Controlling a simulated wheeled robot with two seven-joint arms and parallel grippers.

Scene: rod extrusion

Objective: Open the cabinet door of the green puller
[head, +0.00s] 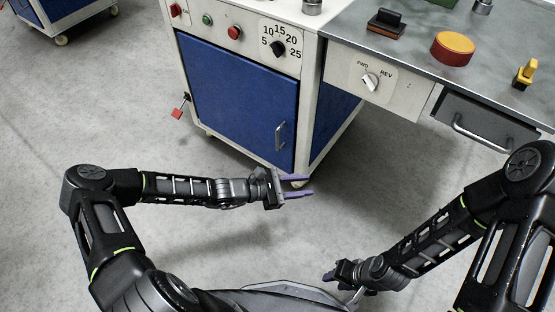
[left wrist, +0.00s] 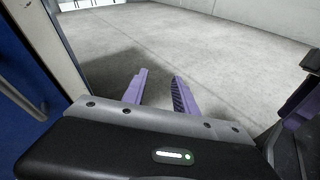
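The cabinet (head: 312,80) has a white frame and a blue door (head: 235,105), which looks closed. A silver vertical handle (head: 280,136) is near the door's lower right edge. No green puller is clear in view. My left gripper (head: 298,187) is below and slightly right of the handle in the head view, apart from it. Its purple fingers are spread and empty, as the left wrist view (left wrist: 158,92) also shows. There the blue door and handle (left wrist: 20,98) are at the left edge. My right gripper (head: 328,277) is low in the head view, away from the cabinet; its finger gap is unclear.
A red tag (head: 178,113) hangs at the cabinet's left. The grey floor before the door is clear.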

